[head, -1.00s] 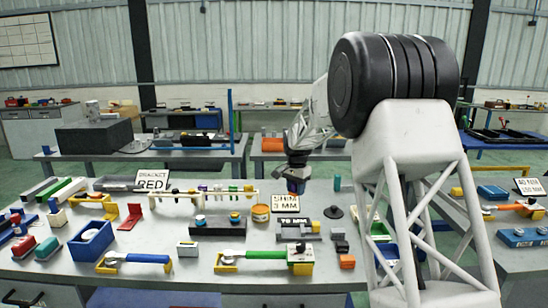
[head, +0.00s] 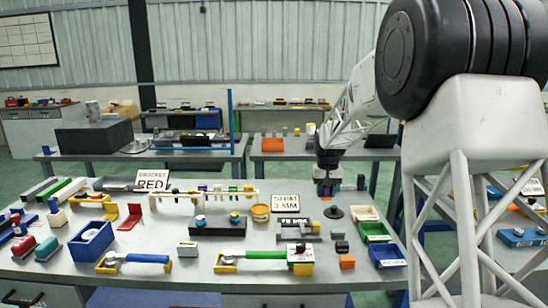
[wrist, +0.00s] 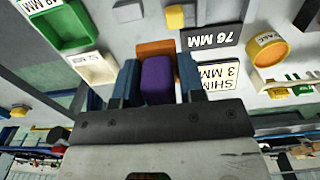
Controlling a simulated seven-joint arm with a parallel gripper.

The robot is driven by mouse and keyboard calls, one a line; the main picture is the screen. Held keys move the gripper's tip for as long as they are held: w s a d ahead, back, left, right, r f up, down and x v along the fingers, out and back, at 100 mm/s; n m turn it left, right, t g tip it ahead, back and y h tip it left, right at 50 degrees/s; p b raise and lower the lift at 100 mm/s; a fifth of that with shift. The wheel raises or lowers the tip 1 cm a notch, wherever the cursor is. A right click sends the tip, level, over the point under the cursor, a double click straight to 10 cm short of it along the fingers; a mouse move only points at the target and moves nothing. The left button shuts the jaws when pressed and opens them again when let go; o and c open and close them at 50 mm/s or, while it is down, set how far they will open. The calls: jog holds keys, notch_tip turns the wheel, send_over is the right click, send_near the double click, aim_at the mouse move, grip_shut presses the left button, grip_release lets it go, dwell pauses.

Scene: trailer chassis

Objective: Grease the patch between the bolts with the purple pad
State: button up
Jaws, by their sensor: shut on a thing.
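My gripper (head: 327,187) is over the back right part of the bench, near the 76 MM plate. In the wrist view its two blue-grey fingers (wrist: 157,82) are shut on a purple block-shaped pad (wrist: 157,78). An orange-brown piece (wrist: 156,48) shows just beyond the pad; I cannot tell whether they are joined. A dark block (head: 218,229) with two round-topped bolts, one blue (head: 200,221) and one yellowish (head: 234,218), lies at mid bench, left of my gripper. The patch between them is too small to make out. An orange-yellow tin (head: 260,213) stands right of it.
A SHIM 3 MM sign (head: 288,203) and a low white rack (head: 205,193) stand behind the block. A black disc (head: 333,212) lies near my gripper. White, green and blue bins (head: 375,231) line the right edge. Green-handled (head: 254,254) and blue-handled (head: 147,258) tools lie in front.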

jog(key=shift+a, duration=0.1)
dwell(0.3)
jog(key=w+a+f+m, duration=0.1)
jog(key=a+f+m, duration=0.1)
jog(key=a, duration=1)
jog(key=w+a+f+m, duration=0.2)
jog(key=a+m, duration=0.2)
jog(key=a, duration=0.9)
jog(key=w+a+f+m, duration=0.2)
jog(key=a+m, duration=0.1)
jog(key=a, duration=1)
